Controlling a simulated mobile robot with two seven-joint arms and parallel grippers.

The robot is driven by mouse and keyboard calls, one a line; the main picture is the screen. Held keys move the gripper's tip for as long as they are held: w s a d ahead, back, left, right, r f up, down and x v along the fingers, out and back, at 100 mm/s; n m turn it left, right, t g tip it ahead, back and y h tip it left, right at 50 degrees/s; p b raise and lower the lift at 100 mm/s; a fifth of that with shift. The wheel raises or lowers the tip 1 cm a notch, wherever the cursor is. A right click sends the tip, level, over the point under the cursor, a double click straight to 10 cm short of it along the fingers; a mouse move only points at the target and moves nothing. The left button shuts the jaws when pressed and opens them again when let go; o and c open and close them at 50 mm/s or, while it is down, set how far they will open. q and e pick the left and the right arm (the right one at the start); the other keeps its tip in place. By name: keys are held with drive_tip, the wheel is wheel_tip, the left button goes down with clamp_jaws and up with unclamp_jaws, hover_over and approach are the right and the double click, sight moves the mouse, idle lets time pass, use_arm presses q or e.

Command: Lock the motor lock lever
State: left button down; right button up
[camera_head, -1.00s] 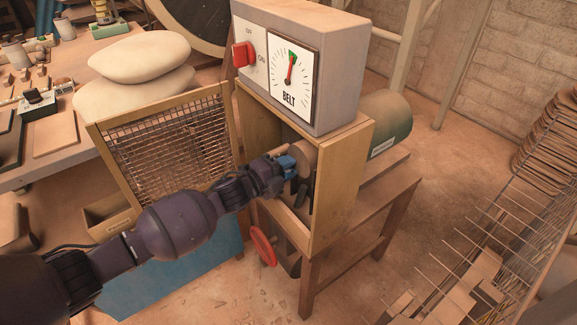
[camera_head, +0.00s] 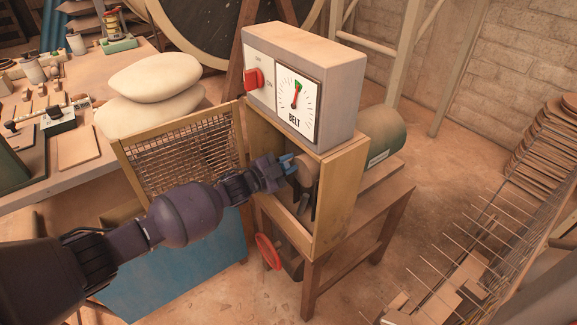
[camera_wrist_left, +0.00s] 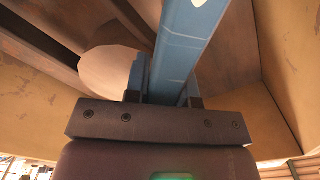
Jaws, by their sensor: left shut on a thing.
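The motor lock lever is a blue bar (camera_head: 287,163) inside the open wooden cabinet under the belt gauge. My left gripper (camera_head: 281,168) reaches into the cabinet from the left and is shut on the lever. In the left wrist view the blue lever (camera_wrist_left: 187,42) stands up between the fingers (camera_wrist_left: 163,100) and runs out of the top of the picture. Its far end and pivot cannot be made out. A round tan pulley (camera_head: 308,169) sits just right of the lever. My right gripper is not in view.
The cabinet's mesh door (camera_head: 185,157) stands open at the left, behind my left arm. A red handwheel (camera_head: 268,252) is below the cabinet. The gauge box (camera_head: 300,75) with a red switch (camera_head: 254,79) is above. A green motor (camera_head: 381,137) is behind right.

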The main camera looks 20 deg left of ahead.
use_arm(q)
drive_tip(key=shift+w+a+r+n, duration=0.1)
drive_tip(key=shift+n, duration=0.2)
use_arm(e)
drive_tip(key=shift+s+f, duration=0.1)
use_arm(q)
drive_tip(key=c, duration=1)
unclamp_jaws()
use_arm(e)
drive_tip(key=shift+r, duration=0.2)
use_arm(q)
drive_tip(key=shift+o, duration=0.2)
drive_tip(key=shift+s+a, duration=0.15)
drive_tip(key=shift+s, duration=0.1)
drive_tip(key=p+v, duration=0.2)
drive_tip(key=v, duration=0.8)
drive_tip(key=shift+p, duration=0.3)
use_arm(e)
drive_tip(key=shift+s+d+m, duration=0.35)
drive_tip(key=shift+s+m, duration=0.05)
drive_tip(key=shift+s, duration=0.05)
use_arm(q)
drive_tip(key=shift+s+a, duration=0.1)
drive_tip(key=shift+s, duration=0.05)
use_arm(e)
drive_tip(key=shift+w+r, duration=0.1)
